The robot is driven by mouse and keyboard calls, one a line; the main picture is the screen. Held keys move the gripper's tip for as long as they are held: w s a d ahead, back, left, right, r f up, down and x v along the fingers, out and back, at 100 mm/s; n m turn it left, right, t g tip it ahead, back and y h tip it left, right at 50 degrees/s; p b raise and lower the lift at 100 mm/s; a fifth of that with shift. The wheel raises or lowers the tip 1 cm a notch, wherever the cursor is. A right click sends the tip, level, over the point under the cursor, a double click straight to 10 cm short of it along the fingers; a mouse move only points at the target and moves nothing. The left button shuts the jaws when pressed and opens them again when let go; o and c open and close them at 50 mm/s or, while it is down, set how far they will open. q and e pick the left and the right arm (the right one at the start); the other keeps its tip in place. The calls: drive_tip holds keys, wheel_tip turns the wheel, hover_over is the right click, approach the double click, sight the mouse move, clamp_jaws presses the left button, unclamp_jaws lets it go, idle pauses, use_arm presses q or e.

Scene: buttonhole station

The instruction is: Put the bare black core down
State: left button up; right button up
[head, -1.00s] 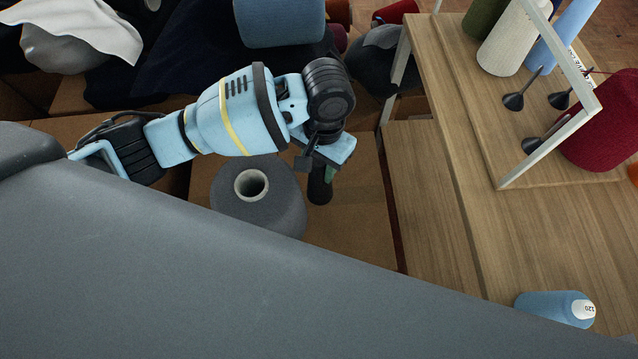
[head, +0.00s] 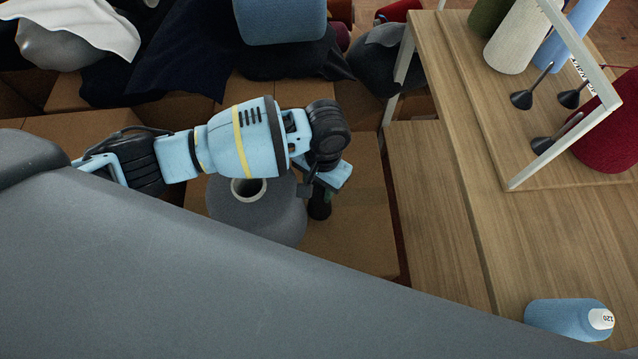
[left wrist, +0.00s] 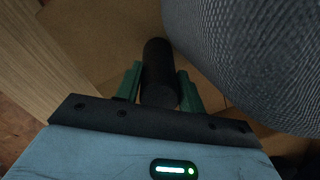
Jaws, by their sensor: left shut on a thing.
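The bare black core (left wrist: 159,72) stands between the green fingers of my left gripper (left wrist: 160,88) in the left wrist view. The gripper is shut on it. In the head view the core (head: 319,208) shows below my left gripper (head: 326,190), roughly upright over a brown cardboard box top (head: 350,235). I cannot tell whether its lower end touches the cardboard. The fingers are mostly hidden by my wrist in the head view. My right gripper is not in view.
A large grey yarn cone (head: 270,218) stands close to the left of the core and fills the upper right of the left wrist view (left wrist: 260,60). A wooden table (head: 440,220) with a metal frame is to the right. A blue cone (head: 560,318) lies near its front.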

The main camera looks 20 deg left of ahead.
use_arm(q)
drive_tip(key=o, duration=1.2)
